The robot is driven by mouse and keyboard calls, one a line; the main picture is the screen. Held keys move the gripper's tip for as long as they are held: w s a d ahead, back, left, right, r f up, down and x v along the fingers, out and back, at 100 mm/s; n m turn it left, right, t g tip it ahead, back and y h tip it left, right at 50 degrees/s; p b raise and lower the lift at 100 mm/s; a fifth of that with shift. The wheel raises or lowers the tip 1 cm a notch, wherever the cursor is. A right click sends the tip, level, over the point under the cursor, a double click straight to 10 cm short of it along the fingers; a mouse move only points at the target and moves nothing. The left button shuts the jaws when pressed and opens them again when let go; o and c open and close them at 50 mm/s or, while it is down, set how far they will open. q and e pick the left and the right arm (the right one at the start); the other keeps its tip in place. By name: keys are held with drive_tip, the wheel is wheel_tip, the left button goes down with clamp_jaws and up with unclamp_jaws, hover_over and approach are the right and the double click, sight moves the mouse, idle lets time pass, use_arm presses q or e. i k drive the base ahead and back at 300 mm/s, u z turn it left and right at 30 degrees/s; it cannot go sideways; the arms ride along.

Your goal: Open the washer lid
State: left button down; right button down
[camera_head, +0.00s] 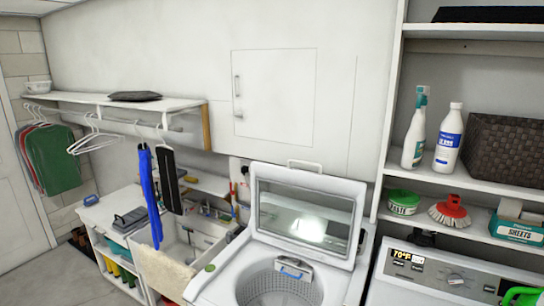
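The washer (207,283) is a white top-loader at the bottom centre of the head view. Its lid (264,206) stands raised and tilted back from the opening. The lid has a clear window (290,222) with a bright reflection, and a white handle (304,165) shows at its top edge. The metal drum (275,290) is visible below, with a small blue-handled part (292,273) at its back rim. The washer's front is cut off by the picture's bottom edge. Neither of my grippers shows in this view.
Right of the washer is a machine with a control panel (455,279), under shelves holding bottles (448,140), a brush (449,211) and a basket (503,146). Left are a sink cabinet (184,239) and a wall shelf (75,98) with hanging clothes (52,158).

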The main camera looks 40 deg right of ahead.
sight(355, 192)
drive_tip(key=u, duration=0.05)
drive_tip(key=i, duration=1.35)
drive_tip(key=z, duration=0.8)
